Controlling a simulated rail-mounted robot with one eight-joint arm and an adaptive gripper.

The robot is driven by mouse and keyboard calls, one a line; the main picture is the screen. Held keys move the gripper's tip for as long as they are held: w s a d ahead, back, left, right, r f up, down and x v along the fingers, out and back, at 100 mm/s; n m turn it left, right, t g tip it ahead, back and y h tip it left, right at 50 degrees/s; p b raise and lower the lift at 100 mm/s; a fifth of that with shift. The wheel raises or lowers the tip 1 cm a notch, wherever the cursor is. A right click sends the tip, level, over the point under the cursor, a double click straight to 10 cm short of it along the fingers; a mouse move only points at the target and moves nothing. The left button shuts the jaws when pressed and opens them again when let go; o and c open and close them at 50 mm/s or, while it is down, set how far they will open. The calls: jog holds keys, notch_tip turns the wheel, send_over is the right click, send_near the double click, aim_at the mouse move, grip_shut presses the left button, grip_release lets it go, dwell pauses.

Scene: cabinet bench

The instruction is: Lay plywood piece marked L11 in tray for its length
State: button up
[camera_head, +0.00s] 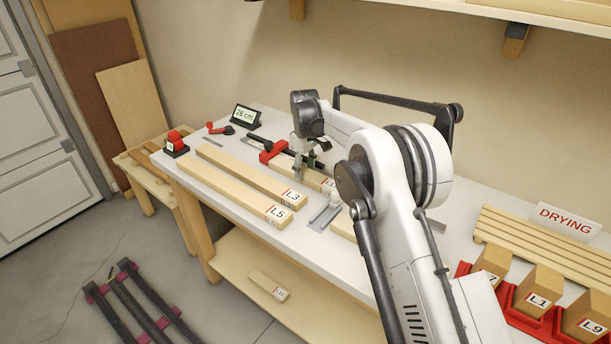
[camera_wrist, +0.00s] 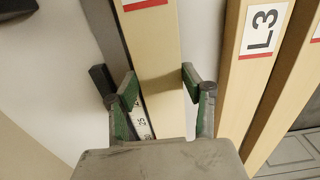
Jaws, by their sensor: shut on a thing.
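My gripper (camera_head: 306,165) is over the white bench at the measuring rig. In the wrist view my gripper (camera_wrist: 160,82) has its green-padded fingers on either side of a pale plywood piece (camera_wrist: 155,45), shut on it. The held piece (camera_head: 318,180) also shows in the head view, partly behind my arm. Its red-edged label is cut off or hidden, so I cannot read its mark. No piece with a readable L11 mark shows. Red trays (camera_head: 507,312) stand at the lower right, holding upright pieces marked L1 (camera_head: 538,300) and L9 (camera_head: 593,325) and another partly hidden.
Pieces L3 (camera_head: 255,172) and L5 (camera_head: 232,188) lie left of the gripper. A display (camera_head: 246,117) reads 26 cm. A red clamp-like part (camera_head: 272,151) is beside the gripper. A slatted rack (camera_head: 520,238) has a DRYING sign (camera_head: 565,221). Another piece (camera_head: 268,285) lies on the lower shelf.

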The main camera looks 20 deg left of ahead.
aim_at(305, 172)
jog(key=shift+s, duration=0.1)
notch_tip(305, 172, up, 10)
jog(key=p, duration=0.3)
dwell(0.9)
jog(key=shift+d, duration=0.1)
